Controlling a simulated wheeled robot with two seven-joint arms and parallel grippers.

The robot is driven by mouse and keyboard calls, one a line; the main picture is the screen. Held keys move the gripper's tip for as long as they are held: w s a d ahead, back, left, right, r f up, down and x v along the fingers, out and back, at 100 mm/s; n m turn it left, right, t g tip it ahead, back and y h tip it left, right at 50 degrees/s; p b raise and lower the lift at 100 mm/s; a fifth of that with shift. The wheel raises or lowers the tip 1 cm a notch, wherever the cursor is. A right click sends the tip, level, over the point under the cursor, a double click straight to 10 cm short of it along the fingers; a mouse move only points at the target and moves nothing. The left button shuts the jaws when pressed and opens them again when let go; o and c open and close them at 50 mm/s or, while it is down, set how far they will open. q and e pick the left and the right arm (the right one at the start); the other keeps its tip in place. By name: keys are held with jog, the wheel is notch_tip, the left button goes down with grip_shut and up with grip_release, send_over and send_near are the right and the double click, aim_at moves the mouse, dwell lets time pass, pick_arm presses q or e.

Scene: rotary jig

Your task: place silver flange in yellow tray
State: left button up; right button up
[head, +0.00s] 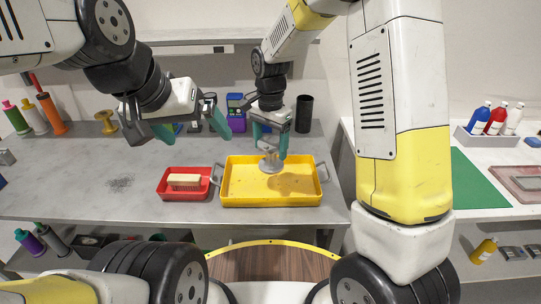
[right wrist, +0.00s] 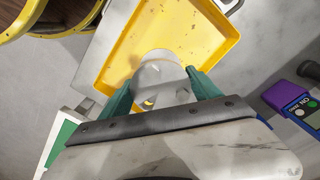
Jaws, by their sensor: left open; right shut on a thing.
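The yellow tray (head: 305,195) lies on the grey table, with a metal handle at each end. My right gripper (head: 271,150) is over the tray and shut on the silver flange (head: 270,164). The flange's round face points down toward the tray floor; I cannot tell whether it touches it. In the right wrist view the flange (right wrist: 163,82) sits between the green fingers of the gripper (right wrist: 165,90), with the yellow tray (right wrist: 130,45) beyond it. My left gripper (head: 190,128) is open and empty above the table, left of the tray.
A red tray (head: 170,194) with a cream block (head: 184,181) stands just left of the yellow tray. Spools and bottles line the back left.

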aim_at(270, 165)
jog(key=shift+f, duration=3.5)
jog(key=shift+f, duration=0.15)
jog(key=o, duration=1.7)
jog(key=shift+c, duration=0.2)
